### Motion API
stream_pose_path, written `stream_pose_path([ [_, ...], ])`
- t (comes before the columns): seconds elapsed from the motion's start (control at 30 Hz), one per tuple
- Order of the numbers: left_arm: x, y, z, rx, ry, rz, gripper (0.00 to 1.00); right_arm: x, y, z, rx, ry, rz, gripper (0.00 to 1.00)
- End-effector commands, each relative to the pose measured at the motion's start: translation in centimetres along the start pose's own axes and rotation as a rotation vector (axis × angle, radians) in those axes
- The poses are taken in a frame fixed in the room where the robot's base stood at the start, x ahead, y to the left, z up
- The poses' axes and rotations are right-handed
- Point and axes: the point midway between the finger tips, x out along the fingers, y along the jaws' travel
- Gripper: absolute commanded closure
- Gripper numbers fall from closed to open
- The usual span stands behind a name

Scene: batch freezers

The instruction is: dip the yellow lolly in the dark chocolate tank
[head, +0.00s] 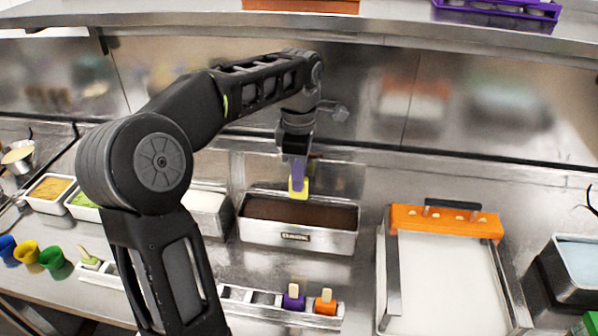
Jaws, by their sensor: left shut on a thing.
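The yellow lolly (298,191) hangs below my left gripper (298,168), which is shut on it. The lolly shows as a small yellow block under purple-grey fingers; the fingers hide its upper part. The dark chocolate tank (290,237) is a steel bin with a front label, filled with dark brown chocolate (300,213). The lolly overlaps the tank's back rim in the head view. I cannot tell whether its lower end is above the chocolate or touching it. My right gripper is not in view.
A lolly holder (265,298) in front carries purple (293,298), orange (325,302) and green (88,257) lollies. A white tray (440,275) with an orange rack (445,221) stands right. Topping bins (50,190) and coloured cups (27,252) stand left. A shelf crosses above.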

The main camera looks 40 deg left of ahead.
Motion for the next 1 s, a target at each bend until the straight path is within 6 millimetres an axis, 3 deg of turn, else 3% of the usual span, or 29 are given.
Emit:
stream_pose_path([
  [0.4,2.9,0.0,0.0,-0.001,-0.002,0.002,1.00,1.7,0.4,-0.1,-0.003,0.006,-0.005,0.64],
  [1.0,3.0,0.0,0.0,0.000,-0.002,0.003,1.00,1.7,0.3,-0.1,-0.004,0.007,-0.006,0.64],
])
